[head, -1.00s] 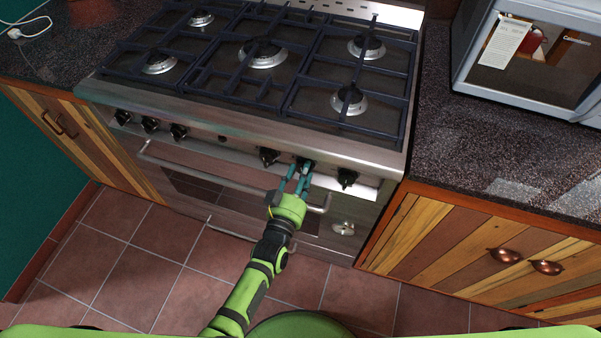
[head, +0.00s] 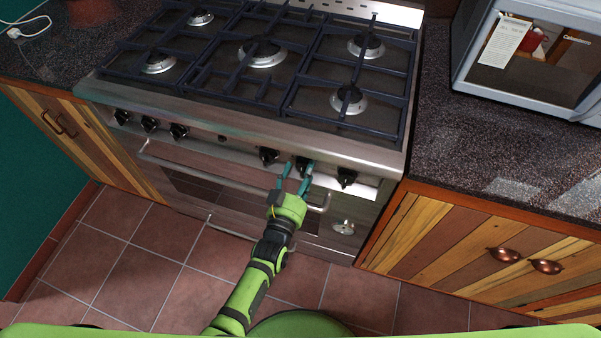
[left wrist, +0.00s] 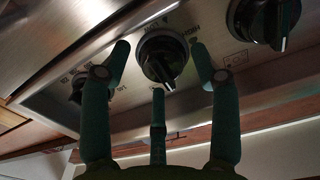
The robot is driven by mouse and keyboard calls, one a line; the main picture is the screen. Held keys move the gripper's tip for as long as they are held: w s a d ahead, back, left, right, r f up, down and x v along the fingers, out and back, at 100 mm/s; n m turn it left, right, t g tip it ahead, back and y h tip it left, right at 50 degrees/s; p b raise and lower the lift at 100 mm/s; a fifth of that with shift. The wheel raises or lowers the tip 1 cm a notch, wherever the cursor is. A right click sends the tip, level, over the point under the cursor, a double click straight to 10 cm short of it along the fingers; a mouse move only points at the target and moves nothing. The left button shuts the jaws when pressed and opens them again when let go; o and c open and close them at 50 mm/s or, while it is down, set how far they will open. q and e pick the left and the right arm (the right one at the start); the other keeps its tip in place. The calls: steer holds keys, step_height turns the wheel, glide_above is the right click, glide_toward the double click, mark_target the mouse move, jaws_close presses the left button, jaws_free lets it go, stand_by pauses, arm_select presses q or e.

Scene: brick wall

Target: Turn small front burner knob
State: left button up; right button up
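My left gripper (head: 295,178) is at the stove's front panel, its teal fingers reaching up to a black knob (head: 302,164), the middle one of the three on the right. In the left wrist view this knob (left wrist: 163,58) sits between the spread fingertips of the gripper (left wrist: 160,65), which stand apart on either side of it, with a visible gap. Neighbouring knobs show at left (left wrist: 80,88) and right (left wrist: 265,22). The gripper looks open and holds nothing. Which knob is the small front burner's cannot be read. My right gripper is out of view.
The oven handle bar (head: 235,176) runs below the knobs, close under my left gripper. More knobs (head: 149,124) sit at the panel's left. The cooktop (head: 262,55) has several burners. A microwave (head: 530,55) stands on the right counter. The floor in front is clear.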

arm_select(q)
steer(key=v, duration=1.2)
steer(key=shift+r, duration=0.1)
stand_by(0.4)
steer(key=s+a+f+g+y, duration=0.1)
steer(key=s+a+f+g, duration=0.2)
steer(key=f, duration=0.5)
steer(key=s+a+f+g+y, duration=0.1)
steer(key=s+a+f+g, duration=0.2)
steer(key=f, duration=0.5)
steer(key=s+a+f+g+y, duration=0.1)
steer(key=s+f+g, duration=0.1)
steer(key=s+f, duration=0.45)
steer(key=s+a+f+g+y, duration=0.1)
steer(key=s+a+f+g, duration=0.3)
steer(key=s, duration=0.5)
steer(key=s+a+f+n+g+y, duration=0.1)
steer(key=s+a+f+g, duration=0.3)
steer(key=s+a+f, duration=0.3)
step_height(320, 180, down, 3)
steer(key=s, duration=0.2)
steer(key=shift+s+a+r+y, duration=0.2)
steer(key=shift+s+a+y, duration=0.1)
steer(key=shift+s+a, duration=0.1)
